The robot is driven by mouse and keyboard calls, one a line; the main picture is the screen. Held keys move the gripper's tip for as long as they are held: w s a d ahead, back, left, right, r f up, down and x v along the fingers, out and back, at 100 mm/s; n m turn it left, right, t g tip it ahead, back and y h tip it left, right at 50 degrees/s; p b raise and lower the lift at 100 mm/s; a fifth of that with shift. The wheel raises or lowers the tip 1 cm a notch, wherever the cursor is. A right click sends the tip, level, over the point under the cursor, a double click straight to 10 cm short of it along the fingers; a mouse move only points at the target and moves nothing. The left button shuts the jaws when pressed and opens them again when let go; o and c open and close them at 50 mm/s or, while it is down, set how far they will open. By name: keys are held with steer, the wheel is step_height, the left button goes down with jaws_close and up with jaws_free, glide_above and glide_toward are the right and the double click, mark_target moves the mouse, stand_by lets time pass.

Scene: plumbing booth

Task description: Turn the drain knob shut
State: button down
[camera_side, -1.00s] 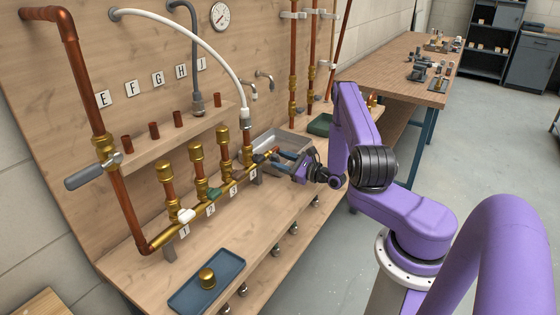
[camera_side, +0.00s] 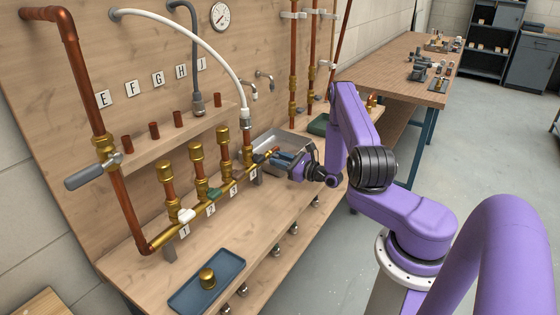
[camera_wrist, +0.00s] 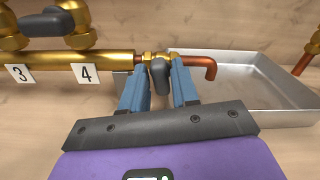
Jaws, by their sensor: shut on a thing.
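The drain knob (camera_wrist: 160,77) is a dark grey lever on a brass valve at the right end of the brass manifold pipe (camera_wrist: 60,60). In the wrist view it stands between the two blue fingers of my gripper (camera_wrist: 160,66), which is shut on it. A short copper outlet (camera_wrist: 202,63) bends down just right of the fingers. In the side view my gripper (camera_side: 278,158) is at the far end of the manifold (camera_side: 215,205), and its fingers and wrist hide the knob there.
A metal tray (camera_wrist: 240,105) lies right beside the fingers, under the outlet. Brass-capped risers (camera_side: 196,150) stand along the manifold. A white hose (camera_side: 215,52) runs down to the far riser. A blue tray (camera_side: 188,292) with a brass cap lies at the near edge.

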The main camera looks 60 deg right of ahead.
steer(key=shift+m, duration=1.3)
steer(key=c, duration=1.1)
jaws_free()
steer(key=shift+o, duration=0.2)
steer(key=s, duration=1.7)
steer(key=shift+s, duration=0.25)
